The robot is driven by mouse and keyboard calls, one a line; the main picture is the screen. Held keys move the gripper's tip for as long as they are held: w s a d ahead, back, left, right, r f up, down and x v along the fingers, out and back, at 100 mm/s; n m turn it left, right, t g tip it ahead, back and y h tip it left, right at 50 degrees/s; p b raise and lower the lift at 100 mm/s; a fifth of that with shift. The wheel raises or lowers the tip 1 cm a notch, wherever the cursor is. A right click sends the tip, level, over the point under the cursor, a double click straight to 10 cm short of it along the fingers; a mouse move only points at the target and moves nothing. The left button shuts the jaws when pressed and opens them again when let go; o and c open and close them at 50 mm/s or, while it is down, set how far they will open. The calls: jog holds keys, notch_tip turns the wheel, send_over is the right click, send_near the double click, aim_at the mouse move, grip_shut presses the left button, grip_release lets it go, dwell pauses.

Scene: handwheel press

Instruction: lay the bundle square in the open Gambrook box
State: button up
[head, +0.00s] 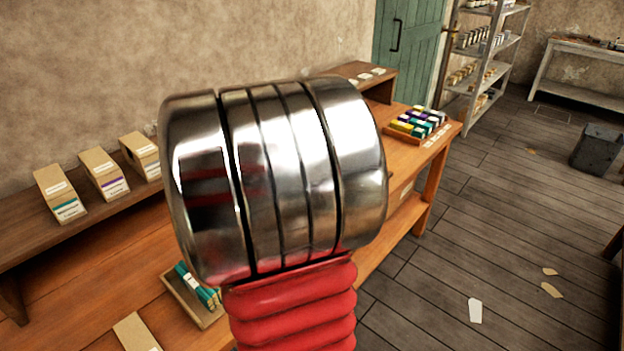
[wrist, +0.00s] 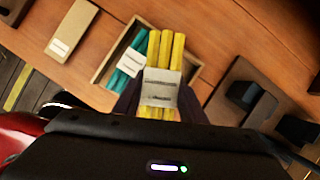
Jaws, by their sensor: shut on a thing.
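My gripper (wrist: 161,100) is shut on a bundle of yellow sticks (wrist: 166,52) with a pale printed paper band, in the wrist view. The bundle's far end overlaps the open box (wrist: 98,77) in that view; its height above the box is hard to tell. A teal bundle (wrist: 126,62) with a white band lies inside the box, to the left of the yellow one. In the head view the open box (head: 178,296) and teal bundle (head: 196,284) show left of my arm, which hides my gripper and the yellow bundle. The box's name cannot be read.
A tan card lid or box (wrist: 72,30) lies left of the open box. Dark blocks (wrist: 244,92) stand on the bench to its right. Closed labelled boxes (head: 103,174) stand on the shelf behind. A tray of coloured bundles (head: 418,124) sits at the bench's far end.

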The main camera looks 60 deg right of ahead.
jog(key=n, duration=0.1)
jog(key=n+y, duration=0.1)
jog(key=n, duration=0.1)
jog(key=w+n, duration=0.1)
jog(key=shift+a+r+n+g+y, duration=0.3)
jog(key=shift+a+r+g+y, duration=0.1)
jog(key=n, duration=0.2)
jog(key=w+n+y, duration=0.1)
jog(key=shift+a+r+g, duration=0.25)
jog(key=shift+a+g, duration=0.15)
jog(key=w+a+f+n+g+h, duration=0.1)
jog(key=w+a+f+n+g, duration=0.1)
jog(key=w+a+n, duration=0.3)
jog(key=w+a+f+n+g+h, duration=0.1)
jog(key=w+a+n, duration=0.4)
jog(key=a+n, duration=0.6)
jog(key=w+a+f+n+g+h, duration=0.1)
jog(key=w+a+f+n+g, duration=0.2)
jog(key=a+n, duration=0.5)
jog(key=shift+w+a+f+n+g+h, duration=0.2)
jog(key=shift+w+n+g, duration=0.2)
jog(key=shift+w+n, duration=0.15)
jog(key=shift+w+a+f+n+g+h, duration=0.1)
jog(key=shift+w+a+f+n+g, duration=0.1)
jog(key=shift+w+n+g, duration=0.35)
jog(key=shift+s+a+f+t, duration=0.1)
jog(key=shift+a+t, duration=0.15)
